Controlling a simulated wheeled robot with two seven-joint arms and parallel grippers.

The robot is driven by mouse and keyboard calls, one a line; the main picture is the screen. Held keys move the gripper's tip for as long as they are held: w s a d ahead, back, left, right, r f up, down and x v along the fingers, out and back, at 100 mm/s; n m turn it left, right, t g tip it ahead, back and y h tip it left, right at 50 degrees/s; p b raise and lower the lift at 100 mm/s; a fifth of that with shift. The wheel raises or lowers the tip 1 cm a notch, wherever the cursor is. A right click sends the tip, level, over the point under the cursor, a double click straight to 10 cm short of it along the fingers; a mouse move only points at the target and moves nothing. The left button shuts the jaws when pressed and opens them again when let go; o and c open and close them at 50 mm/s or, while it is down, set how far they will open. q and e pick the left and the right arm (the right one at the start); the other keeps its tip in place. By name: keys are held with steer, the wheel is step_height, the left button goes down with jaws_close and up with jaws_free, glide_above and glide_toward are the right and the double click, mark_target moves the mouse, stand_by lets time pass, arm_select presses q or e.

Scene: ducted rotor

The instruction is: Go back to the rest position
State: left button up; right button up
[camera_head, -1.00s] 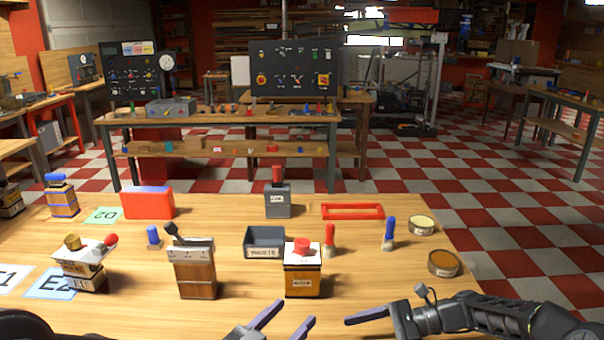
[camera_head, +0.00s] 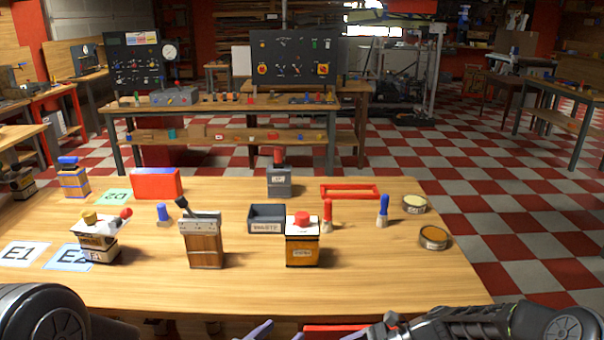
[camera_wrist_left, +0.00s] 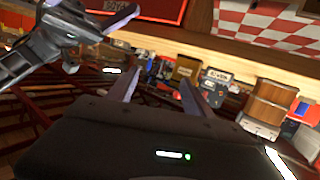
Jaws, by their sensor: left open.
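My left gripper (camera_head: 270,334) is at the bottom edge of the head view, in front of the table's front edge, with only its purple fingertips showing. In the left wrist view its two fingers (camera_wrist_left: 160,90) stand apart with nothing between them. My right gripper (camera_head: 356,335) comes in from the right at the bottom of the head view, and one purple fingertip shows. Part of the right gripper (camera_wrist_left: 118,20) also shows at upper left in the left wrist view. Whether its jaws are apart cannot be seen.
The wooden table (camera_head: 400,285) holds an orange box with a red knob (camera_head: 302,245), a wooden box with a lever (camera_head: 205,246), a grey bin (camera_head: 267,219), brushes and tins. A red object (camera_head: 335,328) shows at the front near my grippers. Tiled floor is open at right.

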arm_select(q)
steer(key=s+a+f+n+g+y, duration=0.2)
steer(key=s+f+g, duration=0.1)
steer(key=f, duration=0.5)
steer(key=s+a+f+n+g+y, duration=0.1)
steer(key=s+a+f+g, duration=0.15)
steer(key=f, duration=0.55)
arm_select(e)
steer(key=s+a+f+n+h, duration=0.2)
steer(key=s+f+n+h, duration=0.3)
steer(key=s+f, duration=0.75)
arm_select(q)
steer(key=s+d+f+n+g, duration=0.1)
steer(key=s+f+n+g, duration=0.1)
steer(key=s+f, duration=0.4)
steer(key=s+d+f+n+g, duration=0.1)
steer(key=s+f+g, duration=0.4)
steer(key=s, duration=0.8)
step_height(320, 180, down, 2)
steer(key=shift+n, duration=0.5)
arm_select(e)
steer(key=s+f+n+h, duration=0.1)
steer(key=s+f+n, duration=0.2)
steer(key=s+n, duration=0.2)
steer(key=s+f+n+t+h, duration=0.1)
steer(key=s+f+n, duration=0.2)
steer(key=s, duration=0.4)
steer(key=shift+n+h, duration=0.4)
steer(key=shift+n, duration=0.5)
steer(key=shift+w, duration=0.1)
